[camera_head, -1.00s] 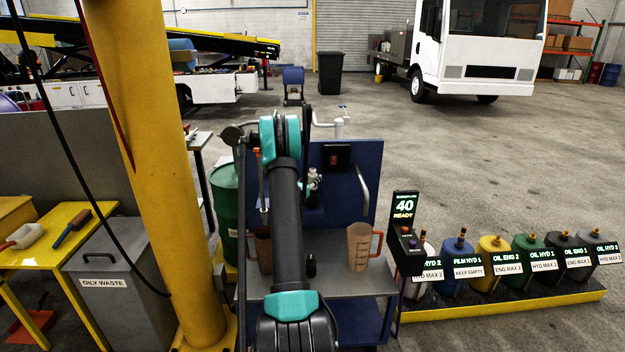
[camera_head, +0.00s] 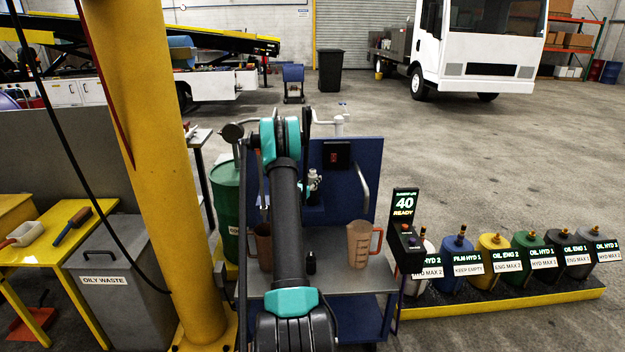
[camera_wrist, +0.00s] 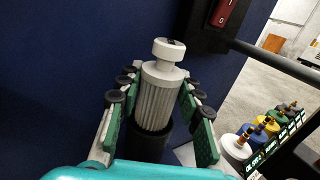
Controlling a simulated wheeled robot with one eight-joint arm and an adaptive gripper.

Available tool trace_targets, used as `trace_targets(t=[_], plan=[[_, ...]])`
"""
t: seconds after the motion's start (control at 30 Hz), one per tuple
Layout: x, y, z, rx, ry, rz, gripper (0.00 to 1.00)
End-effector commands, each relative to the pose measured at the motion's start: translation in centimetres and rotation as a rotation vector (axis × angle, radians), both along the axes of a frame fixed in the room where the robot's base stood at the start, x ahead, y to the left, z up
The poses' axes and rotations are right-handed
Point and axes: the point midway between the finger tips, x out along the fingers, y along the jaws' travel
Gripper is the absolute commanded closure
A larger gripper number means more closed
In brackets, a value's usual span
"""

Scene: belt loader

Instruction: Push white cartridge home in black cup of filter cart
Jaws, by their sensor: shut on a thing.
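In the wrist view the white cartridge (camera_wrist: 158,98), a pleated cylinder with a round white cap, stands between the fingers of my gripper (camera_wrist: 160,84). The green finger pads close on it from both sides. Its lower end is inside the mouth of the black cup (camera_wrist: 147,146). The pleated body stands well above the rim. How deep its lower end sits is hidden. In the head view my arm covers most of the gripper, in front of the blue back panel of the filter cart (camera_head: 345,200).
A black box with a red switch (camera_wrist: 228,14) and a grey rail (camera_wrist: 275,62) lie close right of the cartridge. A clear jug with a red handle (camera_head: 359,245) stands on the cart's shelf. A yellow pillar (camera_head: 160,150) stands at left, several labelled cans at right.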

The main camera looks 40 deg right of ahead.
Motion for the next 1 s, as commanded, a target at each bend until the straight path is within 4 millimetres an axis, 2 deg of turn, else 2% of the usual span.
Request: trace_targets(t=[1.0], plan=[[0.0,0.0,-2.3,0.000,0.000,0.000,1.00]])
